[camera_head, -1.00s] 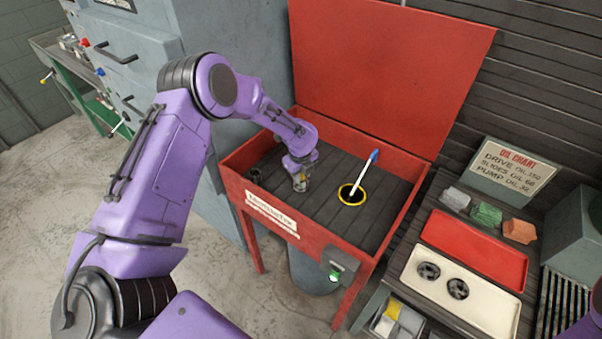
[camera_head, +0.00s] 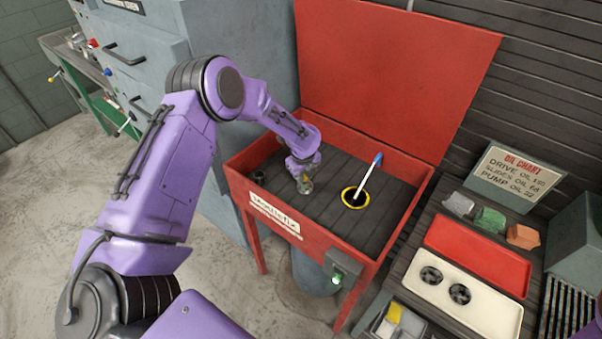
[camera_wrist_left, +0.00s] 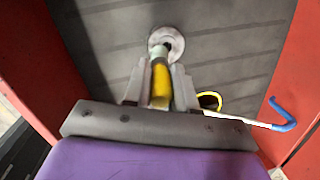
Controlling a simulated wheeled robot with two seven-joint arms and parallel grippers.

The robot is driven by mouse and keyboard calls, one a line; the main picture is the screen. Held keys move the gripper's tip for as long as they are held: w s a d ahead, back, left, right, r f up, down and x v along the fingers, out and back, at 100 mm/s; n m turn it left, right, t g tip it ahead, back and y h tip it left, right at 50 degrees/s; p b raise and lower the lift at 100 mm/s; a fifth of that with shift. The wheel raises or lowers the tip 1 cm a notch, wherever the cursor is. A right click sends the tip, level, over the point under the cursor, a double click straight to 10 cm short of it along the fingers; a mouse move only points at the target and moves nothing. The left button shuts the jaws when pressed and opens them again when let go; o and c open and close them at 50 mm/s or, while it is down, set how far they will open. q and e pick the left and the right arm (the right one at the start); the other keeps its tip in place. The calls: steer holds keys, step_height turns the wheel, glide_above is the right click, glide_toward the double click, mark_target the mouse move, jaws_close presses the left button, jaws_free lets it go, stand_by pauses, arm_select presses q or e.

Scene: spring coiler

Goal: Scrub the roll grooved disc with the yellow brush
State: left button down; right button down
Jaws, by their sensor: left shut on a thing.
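My left gripper (camera_head: 304,178) is low over the dark ribbed floor of the red basin. In the left wrist view my left gripper (camera_wrist_left: 160,92) is shut on the yellow brush (camera_wrist_left: 160,80), which points away from the wrist. The brush's far end overlaps a round pale grey disc (camera_wrist_left: 174,43) on the basin floor. This looks like the roll grooved disc, but its grooves are too blurred to make out. I cannot tell whether the brush touches it. In the head view the gripper mostly hides brush and disc. My right gripper is not in view.
A yellow-rimmed dark opening (camera_head: 346,195) with a white, blue-tipped stick (camera_head: 368,174) is right of the gripper. The red basin wall (camera_head: 290,221) surrounds the floor; its raised lid (camera_head: 395,75) stands behind. A cream tray (camera_head: 488,314) with two dark discs and a red tray (camera_head: 478,255) lie right.

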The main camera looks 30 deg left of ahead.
arm_select(q)
steer(key=shift+s+d, duration=0.1)
steer(key=shift+d, duration=0.45)
steer(key=shift+a, duration=1.6)
steer(key=shift+d+p, duration=0.3)
steer(key=shift+d, duration=1.25)
steer(key=shift+a, duration=1.55)
steer(key=shift+d+p, duration=0.4)
steer(key=shift+d, duration=1.2)
steer(key=shift+a+f, duration=0.1)
steer(key=shift+a, duration=1.5)
steer(key=shift+d, duration=1.6)
steer(key=shift+a, duration=1.6)
